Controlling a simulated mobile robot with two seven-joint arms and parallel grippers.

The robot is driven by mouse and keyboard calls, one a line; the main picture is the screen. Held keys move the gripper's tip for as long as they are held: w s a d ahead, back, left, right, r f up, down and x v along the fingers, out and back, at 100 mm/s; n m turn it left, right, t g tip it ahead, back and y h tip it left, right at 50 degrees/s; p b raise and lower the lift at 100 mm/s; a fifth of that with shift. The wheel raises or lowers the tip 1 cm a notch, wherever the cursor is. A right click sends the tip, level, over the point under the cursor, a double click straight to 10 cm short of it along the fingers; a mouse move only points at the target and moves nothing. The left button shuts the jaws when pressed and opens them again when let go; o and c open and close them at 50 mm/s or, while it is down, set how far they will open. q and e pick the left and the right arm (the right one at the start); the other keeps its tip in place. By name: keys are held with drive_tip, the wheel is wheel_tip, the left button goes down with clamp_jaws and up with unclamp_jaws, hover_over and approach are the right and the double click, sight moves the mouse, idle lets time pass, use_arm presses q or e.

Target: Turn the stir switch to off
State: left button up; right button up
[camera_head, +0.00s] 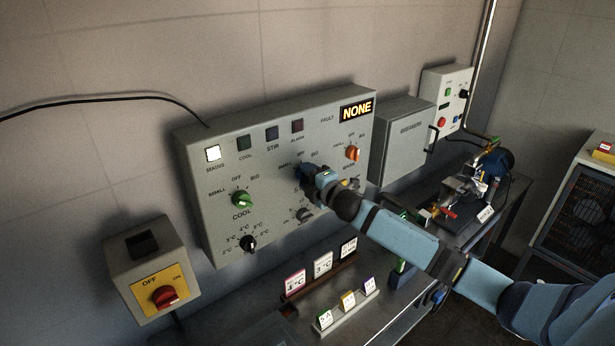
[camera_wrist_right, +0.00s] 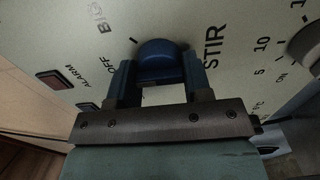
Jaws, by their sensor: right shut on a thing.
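The stir switch is a blue knob (camera_wrist_right: 158,58) on the grey control panel (camera_head: 222,212). In the wrist view it sits between the two fingers of my right gripper (camera_wrist_right: 160,78), which is shut on it. The "OFF" label is to the left of the knob and "STIR" to its right. In the head view my right gripper (camera_head: 312,178) is at the middle of the panel and hides most of the knob. I cannot tell which mark the knob points to. The stir lamp (camera_head: 271,133) looks dark. My left gripper is not in view.
Near my gripper are a green cool knob (camera_head: 242,200), an orange knob (camera_head: 352,153) and a grey dial (camera_head: 304,215). The display (camera_head: 356,109) reads "NONE". A red main switch (camera_head: 164,296) is at lower left. Small cards (camera_head: 323,262) stand on the bench below.

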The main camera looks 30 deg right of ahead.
idle(0.3)
drive_tip(key=o, duration=0.9)
drive_tip(key=s+d+b, duration=0.1)
drive_tip(key=s+b, duration=0.2)
drive_tip(key=s, duration=1)
drive_tip(key=shift+s, duration=0.4)
